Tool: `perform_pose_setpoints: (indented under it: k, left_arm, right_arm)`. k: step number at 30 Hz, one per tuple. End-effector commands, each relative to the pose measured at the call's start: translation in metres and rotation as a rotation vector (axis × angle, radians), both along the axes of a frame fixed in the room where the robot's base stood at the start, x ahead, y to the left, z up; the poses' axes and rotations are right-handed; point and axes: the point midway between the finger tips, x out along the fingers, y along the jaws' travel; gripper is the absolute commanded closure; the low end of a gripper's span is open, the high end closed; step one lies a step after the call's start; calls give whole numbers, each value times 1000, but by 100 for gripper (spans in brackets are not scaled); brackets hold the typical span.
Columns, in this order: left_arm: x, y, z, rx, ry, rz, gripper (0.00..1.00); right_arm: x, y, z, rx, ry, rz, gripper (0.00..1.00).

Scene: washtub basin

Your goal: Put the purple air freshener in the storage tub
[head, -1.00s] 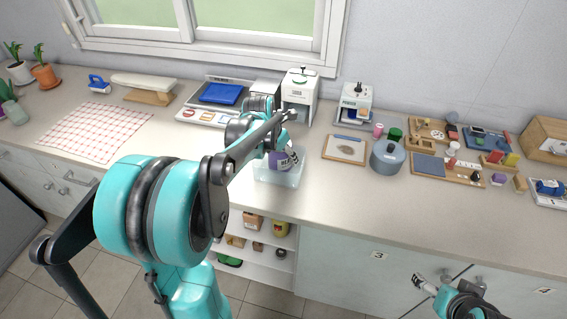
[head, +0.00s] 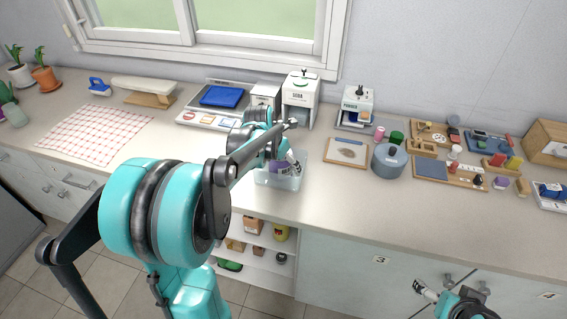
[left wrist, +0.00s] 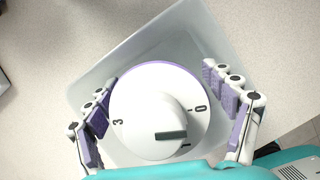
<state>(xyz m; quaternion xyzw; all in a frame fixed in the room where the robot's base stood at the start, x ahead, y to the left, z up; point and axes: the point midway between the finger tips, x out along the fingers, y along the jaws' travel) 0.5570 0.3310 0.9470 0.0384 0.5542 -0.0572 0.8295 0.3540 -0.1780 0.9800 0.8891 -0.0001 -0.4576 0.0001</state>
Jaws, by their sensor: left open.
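The purple air freshener (left wrist: 160,110) shows in the left wrist view as a round body with a white dial top and a purple rim. It sits within the walls of the translucent storage tub (left wrist: 135,55). In the head view the tub (head: 278,184) stands on the counter, and the freshener is mostly hidden by my left arm. My left gripper (left wrist: 165,105) is open, with one finger on each side of the freshener; its fingers also show over the tub in the head view (head: 287,163). My right gripper (head: 425,290) is low at the right, in front of the cabinets, its jaw state unclear.
A wooden board (head: 345,151) and a blue-grey lidded pot (head: 389,161) stand right of the tub. Dispensers (head: 300,100) and a tray with a blue item (head: 221,96) are behind it. The counter front right of the tub is clear.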

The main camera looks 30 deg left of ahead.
Motion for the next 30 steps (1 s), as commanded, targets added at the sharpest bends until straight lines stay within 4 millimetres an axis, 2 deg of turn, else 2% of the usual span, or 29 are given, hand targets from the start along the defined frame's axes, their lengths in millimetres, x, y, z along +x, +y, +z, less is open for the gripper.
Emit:
perform_pose_setpoints:
  k: [12, 18, 22, 26, 30]
  left_arm:
    - [-32, 4, 81, 0, 0, 1, 16]
    - [-43, 6, 105, -1, 0, 2, 16]
    - [-48, 1, 111, 25, -6, -54, 16]
    - [-64, -23, 115, 150, -34, -317, 16]
    - [-93, -61, 118, 392, -80, -804, 16]
  right_arm:
    - [0, 0, 36, 0, 0, 0, 13]
    - [0, 0, 44, 0, 0, 0, 13]
    - [0, 0, 45, 0, 0, 0, 13]
    - [0, 0, 45, 0, 0, 0, 13]
    - [0, 0, 44, 0, 0, 0, 13]
